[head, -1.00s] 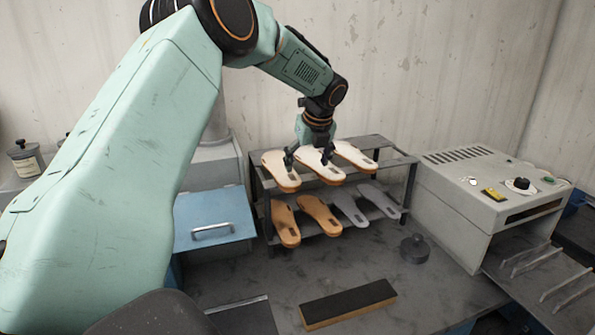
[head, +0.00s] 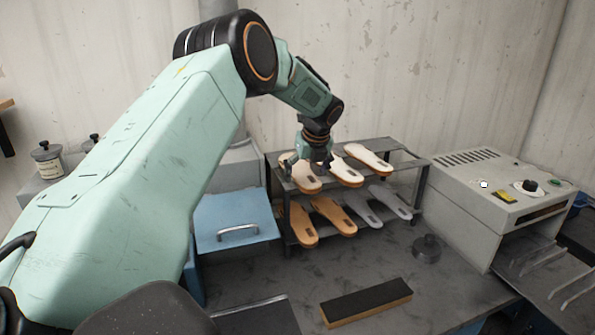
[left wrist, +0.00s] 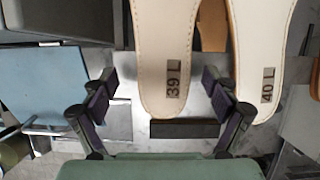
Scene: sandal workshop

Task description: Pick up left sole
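Three cream-topped soles lie on the top shelf of a dark rack. The leftmost sole (head: 308,184) is marked "39 L" in the left wrist view (left wrist: 165,60). The sole to its right (head: 347,174) is marked "40 L" in the left wrist view (left wrist: 258,55). My left gripper (head: 308,164) is above the leftmost sole. In the left wrist view its open fingers (left wrist: 160,81) stand on either side of the "39 L" sole, with gaps showing at both sides. I cannot tell the height of the fingertips above the shelf. My right gripper is not in view.
The third cream sole (head: 368,158) lies at the right of the top shelf. The lower shelf holds brown soles (head: 333,214) and grey soles (head: 362,208). A blue box (head: 236,214) stands left of the rack, a grey machine (head: 480,195) right. A sanding block (head: 366,302) lies in front.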

